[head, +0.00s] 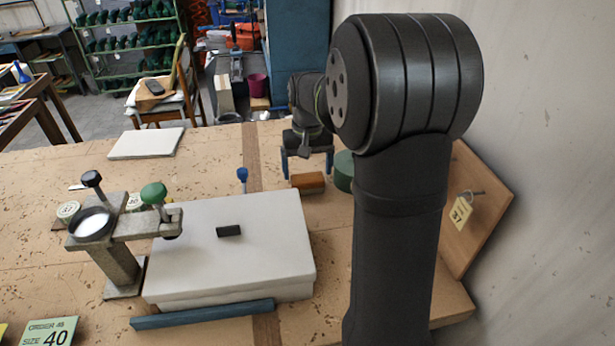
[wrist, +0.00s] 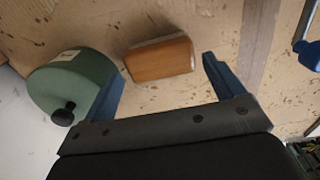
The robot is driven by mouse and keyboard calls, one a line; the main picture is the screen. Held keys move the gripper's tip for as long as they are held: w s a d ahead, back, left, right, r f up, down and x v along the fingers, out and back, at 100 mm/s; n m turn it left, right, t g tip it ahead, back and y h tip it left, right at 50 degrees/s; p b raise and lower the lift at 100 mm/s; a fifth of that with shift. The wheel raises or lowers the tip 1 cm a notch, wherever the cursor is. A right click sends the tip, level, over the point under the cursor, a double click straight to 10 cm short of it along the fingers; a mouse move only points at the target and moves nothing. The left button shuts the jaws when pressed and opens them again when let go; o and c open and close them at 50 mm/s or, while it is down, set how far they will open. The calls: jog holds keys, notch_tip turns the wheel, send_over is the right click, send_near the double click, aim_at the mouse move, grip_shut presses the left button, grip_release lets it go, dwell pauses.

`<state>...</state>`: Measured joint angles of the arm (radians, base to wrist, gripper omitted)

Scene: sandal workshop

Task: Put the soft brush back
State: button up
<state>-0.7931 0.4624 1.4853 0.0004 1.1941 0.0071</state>
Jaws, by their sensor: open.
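The brush, a block with an orange-brown wooden top (head: 308,183), lies on the workbench. In the wrist view the brush (wrist: 160,59) shows a paler strip along its upper edge. My gripper (head: 307,165) has two blue fingers, spread apart, with nothing held between them. In the wrist view my gripper (wrist: 163,66) has the brush just beyond and between its fingertips. I cannot tell how high the fingers are above the bench. The underside of the brush is hidden.
A green round container (head: 344,171) with a black knob stands close beside the brush. A blue-handled tool (head: 242,177) is to the left. A pale slab (head: 275,240) and a metal clamp stand (head: 118,265) are nearer. A wooden board (head: 480,215) leans at the right wall.

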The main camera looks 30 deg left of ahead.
aim_at(307, 177)
notch_tip(307, 177, up, 8)
jog(key=shift+r, duration=0.25)
jog(key=shift+f, duration=0.1)
notch_tip(307, 177, down, 12)
jog(key=shift+r, duration=1.9)
jog(key=shift+f, duration=0.1)
